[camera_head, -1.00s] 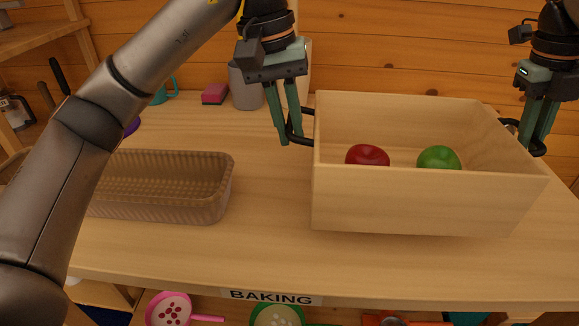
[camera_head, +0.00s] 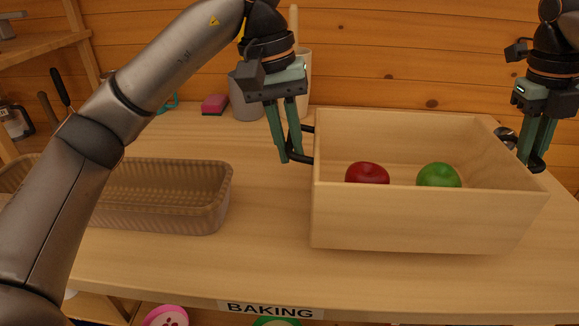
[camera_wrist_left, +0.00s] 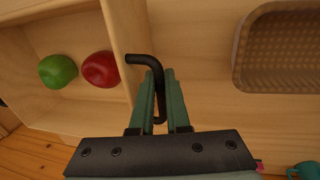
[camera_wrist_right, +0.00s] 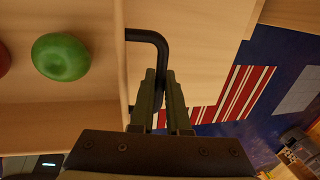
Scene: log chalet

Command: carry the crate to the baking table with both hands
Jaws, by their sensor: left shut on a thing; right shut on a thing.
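The wooden crate (camera_head: 420,222) is over the right part of the baking table (camera_head: 190,262), upright, with a red apple (camera_head: 367,173) and a green apple (camera_head: 438,176) inside. I cannot tell whether its base touches the tabletop. My left gripper (camera_head: 291,158) is shut on the black handle (camera_wrist_left: 146,60) on the crate's left side. My right gripper (camera_head: 531,165) is shut on the black handle (camera_wrist_right: 150,37) on the crate's right side. The apples also show in the left wrist view, red (camera_wrist_left: 101,69) and green (camera_wrist_left: 57,71).
A brown ribbed basket (camera_head: 165,205) stands on the table left of the crate. A pink sponge (camera_head: 214,104) and a grey container (camera_head: 246,103) stand at the back. The log wall is behind. Some bare tabletop lies between basket and crate.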

